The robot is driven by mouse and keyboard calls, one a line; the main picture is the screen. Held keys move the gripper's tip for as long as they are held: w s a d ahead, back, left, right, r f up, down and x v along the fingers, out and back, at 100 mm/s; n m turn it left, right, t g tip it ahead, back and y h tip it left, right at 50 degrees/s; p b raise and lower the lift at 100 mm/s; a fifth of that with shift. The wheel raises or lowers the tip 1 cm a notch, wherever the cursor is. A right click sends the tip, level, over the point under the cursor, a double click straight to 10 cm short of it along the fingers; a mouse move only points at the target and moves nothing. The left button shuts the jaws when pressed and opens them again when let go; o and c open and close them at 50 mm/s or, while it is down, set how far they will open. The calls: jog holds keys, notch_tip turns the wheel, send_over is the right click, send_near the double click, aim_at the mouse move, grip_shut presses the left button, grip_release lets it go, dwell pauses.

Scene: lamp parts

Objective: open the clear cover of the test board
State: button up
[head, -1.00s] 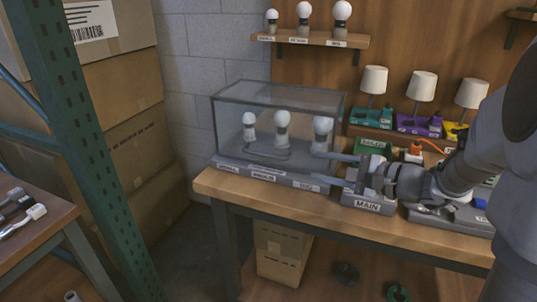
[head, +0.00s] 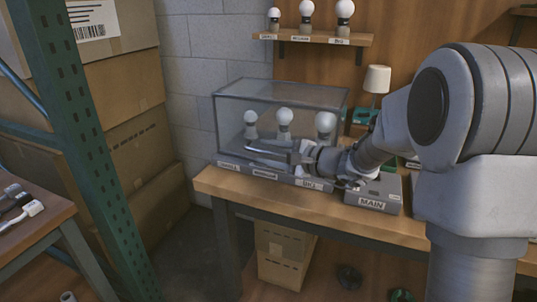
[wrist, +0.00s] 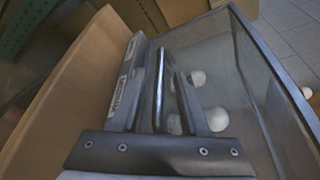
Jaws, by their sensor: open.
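The test board's grey base (head: 232,164) carries a clear box cover (head: 235,110) with a grey frame, and the cover is closed. Three white bulbs (head: 284,117) stand under it. My gripper (head: 250,150) is open at the cover's front, its two fingers pointing left along it. In the wrist view, a shiny bar (wrist: 159,85), which looks like the cover's handle, shows between the fingers of my gripper (wrist: 166,72). I cannot tell whether the fingers touch it. The gripper and wrist hide part of the cover's lower front.
The board stands on a wooden bench (head: 225,185) by a grey block wall. A box labelled MAIN (head: 372,202) sits to its right under my arm. A shelf (head: 320,39) with bulbs and a lamp (head: 376,82) stand behind. A green rack post (head: 75,130) is at left.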

grip_shut()
dwell(1.5)
